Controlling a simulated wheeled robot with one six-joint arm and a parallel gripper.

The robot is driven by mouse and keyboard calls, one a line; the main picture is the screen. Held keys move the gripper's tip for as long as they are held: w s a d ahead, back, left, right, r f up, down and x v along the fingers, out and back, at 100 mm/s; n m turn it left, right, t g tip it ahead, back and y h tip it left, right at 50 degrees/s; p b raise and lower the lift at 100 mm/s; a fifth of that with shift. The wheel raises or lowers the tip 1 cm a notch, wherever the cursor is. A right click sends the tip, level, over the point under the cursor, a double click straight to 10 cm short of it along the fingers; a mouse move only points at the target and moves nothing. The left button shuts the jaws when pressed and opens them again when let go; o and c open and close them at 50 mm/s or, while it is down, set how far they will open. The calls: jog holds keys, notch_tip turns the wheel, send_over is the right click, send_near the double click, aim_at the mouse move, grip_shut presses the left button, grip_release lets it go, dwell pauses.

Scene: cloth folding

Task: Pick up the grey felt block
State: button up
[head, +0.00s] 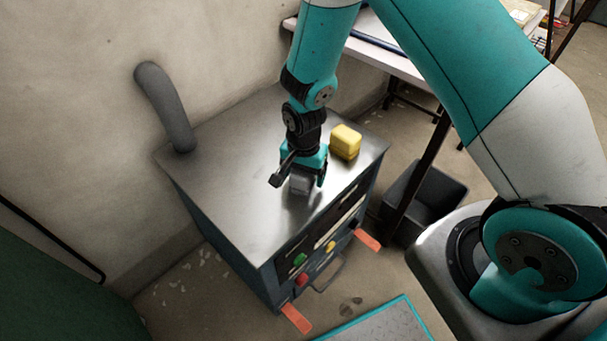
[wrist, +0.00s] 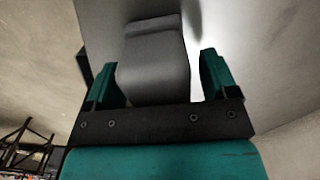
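The grey felt block (head: 299,185) is on the metal top of the cabinet (head: 235,165), near its front edge. My gripper (head: 303,180) points down over it, with one finger on either side. In the wrist view, the block (wrist: 153,65) lies between the two teal fingers and nearer the left one. A narrow gap shows between the block and the right finger, so my gripper looks open around the block. The block's underside is hidden.
A yellow block (head: 345,142) stands close to the right of my gripper. A grey pipe (head: 166,107) rises at the cabinet's back left. The left part of the cabinet top is clear. A dark bin (head: 428,203) and a white table (head: 385,58) are to the right.

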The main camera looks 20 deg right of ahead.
jog(key=c, duration=0.9)
jog(key=shift+r, duration=0.1)
notch_tip(320, 180, up, 20)
jog(key=p, duration=0.2)
jog(key=shift+p, duration=0.4)
